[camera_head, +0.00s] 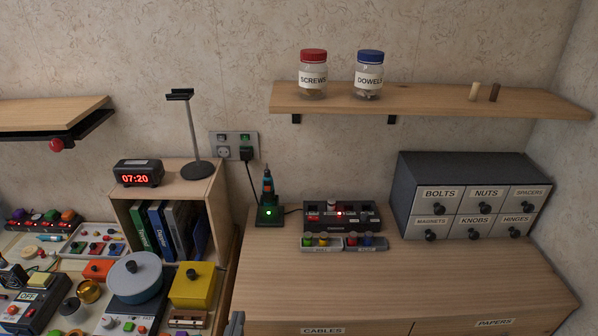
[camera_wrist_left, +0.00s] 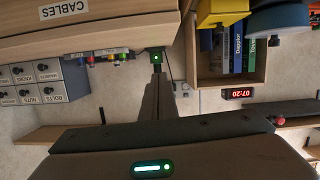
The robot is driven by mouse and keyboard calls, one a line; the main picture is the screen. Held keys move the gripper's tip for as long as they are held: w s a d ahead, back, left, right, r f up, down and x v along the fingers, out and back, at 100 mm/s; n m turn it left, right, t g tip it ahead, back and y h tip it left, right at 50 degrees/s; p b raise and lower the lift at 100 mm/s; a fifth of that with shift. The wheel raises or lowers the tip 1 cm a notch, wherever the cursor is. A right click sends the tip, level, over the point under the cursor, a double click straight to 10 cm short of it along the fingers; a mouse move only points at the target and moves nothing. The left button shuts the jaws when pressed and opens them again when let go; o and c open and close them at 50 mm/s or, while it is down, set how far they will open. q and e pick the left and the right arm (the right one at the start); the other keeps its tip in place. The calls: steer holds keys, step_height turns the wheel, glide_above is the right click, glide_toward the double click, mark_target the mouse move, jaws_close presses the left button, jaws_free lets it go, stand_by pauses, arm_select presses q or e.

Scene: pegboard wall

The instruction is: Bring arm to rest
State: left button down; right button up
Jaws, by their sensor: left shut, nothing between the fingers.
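My left gripper (camera_head: 237,322) shows only as a small grey tip at the bottom edge of the head view, in front of the wooden cabinet (camera_head: 300,275). In the left wrist view, which is upside down, the left gripper (camera_wrist_left: 157,72) is shut with nothing between its fingers. Its tips appear in line with the green-lit tool charger (camera_wrist_left: 157,57), but I cannot tell the distance. The rest of the left arm is out of the head view. My right gripper is in neither view.
A crowded bench with a blue-lidded round pot (camera_head: 136,278) and a yellow box (camera_head: 191,286) lies at left. A bookcase with a clock (camera_head: 138,173) stands behind it. A grey drawer unit (camera_head: 468,195) stands at right. A shelf (camera_head: 430,101) holds two jars. The cabinet top's front is clear.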

arm_select(q)
steer(key=d+f+m+g+h, duration=0.1)
steer(key=d+f+m+g, duration=0.2)
steer(key=f, duration=1.8)
steer(key=s+a+f+g, duration=0.15)
steer(key=s+f, duration=0.25)
steer(key=f, duration=0.6)
steer(key=s+f+g, duration=0.3)
steer(key=f, duration=0.7)
steer(key=s+a+f+g, duration=0.2)
steer(key=s+a+f, duration=0.1)
steer(key=s+f, duration=0.4)
steer(key=s+a+f+g, duration=0.1)
steer(key=s+a+f, duration=0.2)
steer(key=s+f, duration=0.4)
steer(key=s+a+f+g, duration=0.1)
steer(key=s+a+f, duration=0.1)
steer(key=s, duration=0.4)
steer(key=s+a+f+g, duration=0.1)
steer(key=s+a+f, duration=0.2)
steer(key=s+f, duration=0.1)
steer(key=s+a+f+g+y, duration=0.1)
steer(key=s+a+f, duration=0.2)
steer(key=s, duration=0.4)
steer(key=shift+s+a+g, duration=0.2)
steer(key=shift+s+g, duration=0.15)
